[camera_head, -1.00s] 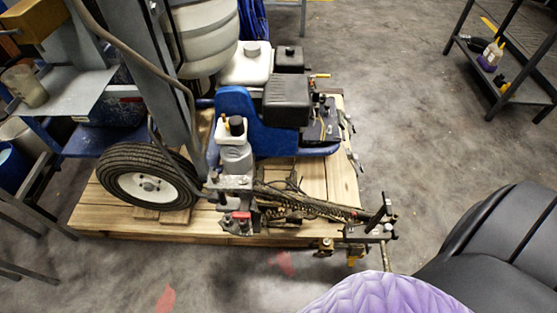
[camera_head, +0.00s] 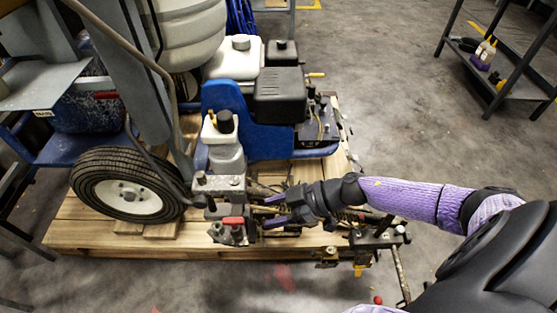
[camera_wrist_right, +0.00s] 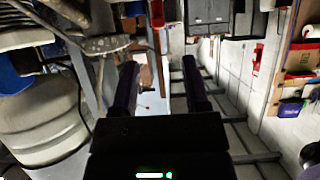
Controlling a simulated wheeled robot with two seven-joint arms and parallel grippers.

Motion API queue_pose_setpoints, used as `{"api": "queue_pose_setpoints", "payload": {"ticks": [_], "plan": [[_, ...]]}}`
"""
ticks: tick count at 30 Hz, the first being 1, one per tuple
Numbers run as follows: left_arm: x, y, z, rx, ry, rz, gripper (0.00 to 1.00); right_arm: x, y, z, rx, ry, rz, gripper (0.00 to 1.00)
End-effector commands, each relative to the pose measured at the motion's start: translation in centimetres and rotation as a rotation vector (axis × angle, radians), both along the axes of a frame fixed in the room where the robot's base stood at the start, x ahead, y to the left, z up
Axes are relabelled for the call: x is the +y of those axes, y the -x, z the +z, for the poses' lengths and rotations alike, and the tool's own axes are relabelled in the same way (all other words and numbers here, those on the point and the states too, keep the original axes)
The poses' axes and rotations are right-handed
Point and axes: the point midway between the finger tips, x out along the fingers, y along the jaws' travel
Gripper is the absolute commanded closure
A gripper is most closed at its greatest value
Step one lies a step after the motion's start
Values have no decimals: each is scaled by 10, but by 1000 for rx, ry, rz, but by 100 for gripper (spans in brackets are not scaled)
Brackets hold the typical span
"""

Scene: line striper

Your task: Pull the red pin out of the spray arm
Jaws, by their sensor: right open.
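My right gripper (camera_head: 264,211) reaches in from the right, low in front of the line striper (camera_head: 250,120). Its two dark fingers are apart and nothing shows between them. A red lever-like part (camera_head: 233,221) sits on the metal bracket just left of the fingertips, apart from them. The spray arm (camera_head: 375,240) sticks out at the front right, partly behind my right forearm. A small red knob (camera_head: 377,299) shows below it, near a thin rod; I cannot tell whether it is the pin. In the right wrist view both fingers (camera_wrist_right: 160,65) are spread. My left gripper is out of view.
The striper stands on a wooden pallet (camera_head: 90,238), with its black tyre (camera_head: 127,187) at the left. A dark shelf cart (camera_head: 510,85) with bottles stands at the back right. The floor between is clear.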

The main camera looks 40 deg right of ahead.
Motion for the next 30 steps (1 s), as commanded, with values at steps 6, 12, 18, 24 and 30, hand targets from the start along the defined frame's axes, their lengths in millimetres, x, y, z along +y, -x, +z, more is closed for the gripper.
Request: {"api": "queue_pose_setpoints", "payload": {"ticks": [6, 12, 18, 24, 30], "plan": [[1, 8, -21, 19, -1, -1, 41, 27, -18, -20, -2, -2, -2, 41], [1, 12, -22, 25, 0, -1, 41, 50, -35, -30, -4, -4, -6, 41], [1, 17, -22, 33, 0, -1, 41, 63, -43, -39, -2, -2, -6, 41], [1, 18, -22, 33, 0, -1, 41, 66, -46, -40, -4, -1, -7, 41], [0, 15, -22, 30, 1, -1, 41, 66, -45, -40, -2, -1, -7, 41]]}}
